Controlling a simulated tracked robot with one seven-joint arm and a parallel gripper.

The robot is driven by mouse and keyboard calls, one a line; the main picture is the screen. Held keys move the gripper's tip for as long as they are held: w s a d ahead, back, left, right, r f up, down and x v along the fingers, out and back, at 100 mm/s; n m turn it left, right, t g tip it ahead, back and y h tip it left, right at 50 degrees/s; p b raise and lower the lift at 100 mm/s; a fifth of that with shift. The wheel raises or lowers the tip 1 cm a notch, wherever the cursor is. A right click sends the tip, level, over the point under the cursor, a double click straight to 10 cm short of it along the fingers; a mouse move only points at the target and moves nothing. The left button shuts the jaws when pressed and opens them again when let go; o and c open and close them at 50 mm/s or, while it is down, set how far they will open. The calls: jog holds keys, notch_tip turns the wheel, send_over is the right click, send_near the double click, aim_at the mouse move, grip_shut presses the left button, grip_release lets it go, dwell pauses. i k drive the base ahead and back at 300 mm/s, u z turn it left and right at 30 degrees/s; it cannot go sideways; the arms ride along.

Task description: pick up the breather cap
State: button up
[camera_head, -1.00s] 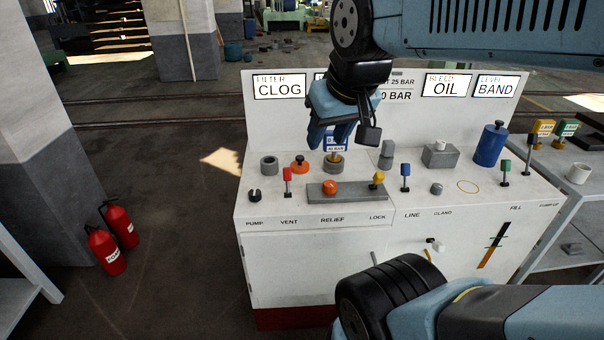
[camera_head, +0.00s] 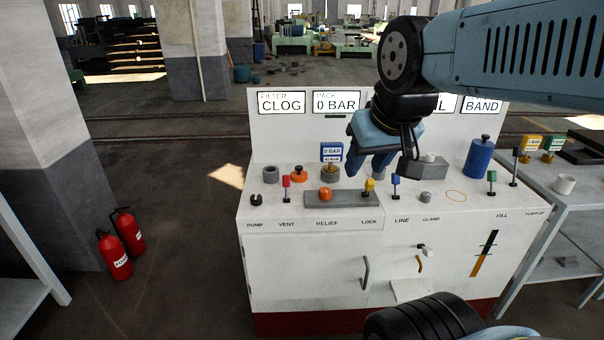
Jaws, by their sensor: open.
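My gripper (camera_head: 366,168) is open and empty, with its blue fingers pointing down above the middle of the white console (camera_head: 300,218). No part is labelled as the breather cap. A small black cap (camera_head: 486,137) sits on top of the blue cylinder (camera_head: 480,159) at the console's right; it may be the breather cap, but I cannot tell for sure. My gripper is to the left of this cylinder and apart from it. An orange disc with a black knob (camera_head: 298,174) stands at the console's left. My gripper hides part of the console's back row.
Red, blue, yellow and green levers stand on the console, with the orange knob (camera_head: 325,194) on a grey plate. The blue gauge sign (camera_head: 331,152) stands just left of my gripper. A side table (camera_head: 580,195) is at right; fire extinguishers (camera_head: 114,256) stand on the floor at left.

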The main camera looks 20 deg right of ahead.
aim_at(298, 175)
jog(key=z, duration=0.1)
jog(key=i, duration=1)
jog(key=u, duration=0.05)
